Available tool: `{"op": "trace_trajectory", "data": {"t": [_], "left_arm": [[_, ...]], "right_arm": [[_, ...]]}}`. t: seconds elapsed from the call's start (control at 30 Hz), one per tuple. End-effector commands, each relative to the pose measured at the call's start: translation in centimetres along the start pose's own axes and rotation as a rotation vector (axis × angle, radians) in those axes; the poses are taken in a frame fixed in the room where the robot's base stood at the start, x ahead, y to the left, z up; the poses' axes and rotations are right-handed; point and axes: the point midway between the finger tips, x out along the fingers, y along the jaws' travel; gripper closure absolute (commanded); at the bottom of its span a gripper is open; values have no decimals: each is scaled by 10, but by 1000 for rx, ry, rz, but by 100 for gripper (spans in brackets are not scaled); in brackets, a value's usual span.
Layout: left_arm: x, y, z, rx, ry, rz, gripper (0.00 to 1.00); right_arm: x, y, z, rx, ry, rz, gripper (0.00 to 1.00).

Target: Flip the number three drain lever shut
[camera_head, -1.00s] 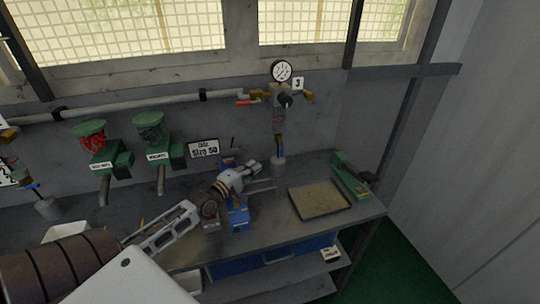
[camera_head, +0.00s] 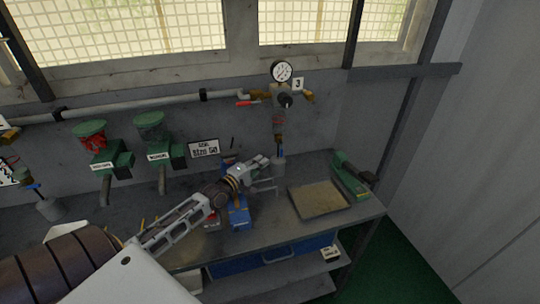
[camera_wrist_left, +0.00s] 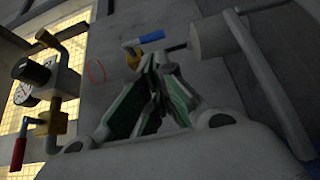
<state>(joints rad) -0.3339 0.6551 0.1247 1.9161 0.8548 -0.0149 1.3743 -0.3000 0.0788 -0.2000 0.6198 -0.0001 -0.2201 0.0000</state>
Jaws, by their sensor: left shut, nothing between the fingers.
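The number three station has a white tag "3" (camera_head: 298,84) beside a round gauge (camera_head: 281,71). Its drain valve (camera_head: 278,141) hangs low on the wall above a grey cup (camera_head: 278,166). In the left wrist view the brass drain valve (camera_wrist_left: 133,59) carries a blue-handled lever (camera_wrist_left: 151,37), with the grey cup (camera_wrist_left: 209,36) to its right. My left gripper (camera_head: 264,160) is shut and empty, just left of the cup and below the drain valve. Its fingertips also show in the left wrist view (camera_wrist_left: 158,64), close to the lever; contact cannot be told. My right gripper is not in view.
A red lever (camera_head: 245,103) and black knob (camera_head: 285,101) sit above the drain. A shallow tray (camera_head: 319,213) and a green tool (camera_head: 350,177) lie on the bench to the right.

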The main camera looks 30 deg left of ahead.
Motion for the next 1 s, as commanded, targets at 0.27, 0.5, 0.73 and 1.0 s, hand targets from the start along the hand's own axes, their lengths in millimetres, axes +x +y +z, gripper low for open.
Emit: {"op": "trace_trajectory", "data": {"t": [0.27, 0.5, 0.73, 1.0], "left_arm": [[18, 1, 0, -1, 0, 1, 100], [33, 1, 0, -1, 0, 0, 100], [47, 1, 0, 0, 0, 0, 100], [58, 0, 0, 0, 0, -1, 100]], "right_arm": [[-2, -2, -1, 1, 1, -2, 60], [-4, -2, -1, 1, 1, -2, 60], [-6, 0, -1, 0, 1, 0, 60], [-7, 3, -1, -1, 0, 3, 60]]}}
